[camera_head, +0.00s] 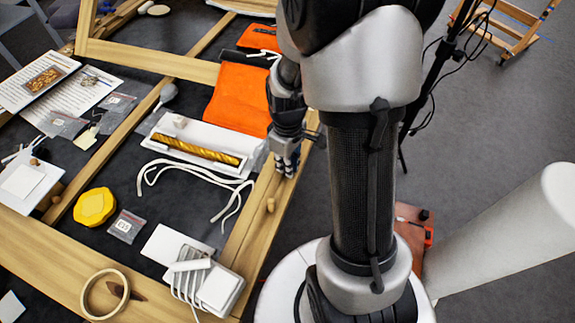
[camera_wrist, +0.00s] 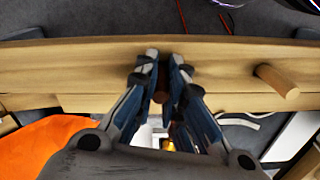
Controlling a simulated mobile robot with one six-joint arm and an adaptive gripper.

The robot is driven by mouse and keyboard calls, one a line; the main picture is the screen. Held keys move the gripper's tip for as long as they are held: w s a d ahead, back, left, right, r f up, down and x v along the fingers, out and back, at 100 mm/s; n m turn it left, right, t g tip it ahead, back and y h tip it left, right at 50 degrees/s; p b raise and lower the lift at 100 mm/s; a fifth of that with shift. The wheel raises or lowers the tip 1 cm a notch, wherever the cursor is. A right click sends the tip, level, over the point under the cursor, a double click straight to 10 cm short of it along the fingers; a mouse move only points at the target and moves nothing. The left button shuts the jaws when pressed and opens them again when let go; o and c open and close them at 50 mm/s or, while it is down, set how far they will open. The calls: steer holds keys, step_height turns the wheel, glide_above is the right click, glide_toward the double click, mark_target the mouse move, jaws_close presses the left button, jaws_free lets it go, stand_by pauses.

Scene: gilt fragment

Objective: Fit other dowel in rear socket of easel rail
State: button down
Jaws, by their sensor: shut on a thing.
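The easel rail (camera_head: 247,240) is a pale wooden bar running along the right side of the frame in the head view. It crosses the wrist view (camera_wrist: 80,68) from side to side. One dowel (camera_head: 270,205) stands up from the rail; in the wrist view it shows as a pale wooden peg (camera_wrist: 277,80) to the right of my gripper. My gripper (camera_head: 287,167) is at the rail, farther back than that dowel. In the wrist view its fingers (camera_wrist: 163,65) are closed around a small brown dowel (camera_wrist: 160,88), mostly hidden between them. I cannot tell whether it sits in the socket.
A white tray (camera_head: 247,160) with a gilt strip (camera_head: 195,150) lies left of my gripper. White cords (camera_head: 232,208) trail beside the rail. An orange cloth (camera_head: 236,98) lies behind the tray.

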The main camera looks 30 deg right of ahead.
steer(key=shift+r, duration=0.1)
steer(key=shift+s+a+f+b, duration=0.15)
steer(key=shift+s+f+b, duration=0.3)
steer(key=shift+f, duration=0.2)
steer(key=c, duration=1.7)
jaws_free()
steer(key=shift+w+f, duration=0.2)
steer(key=shift+r, duration=0.15)
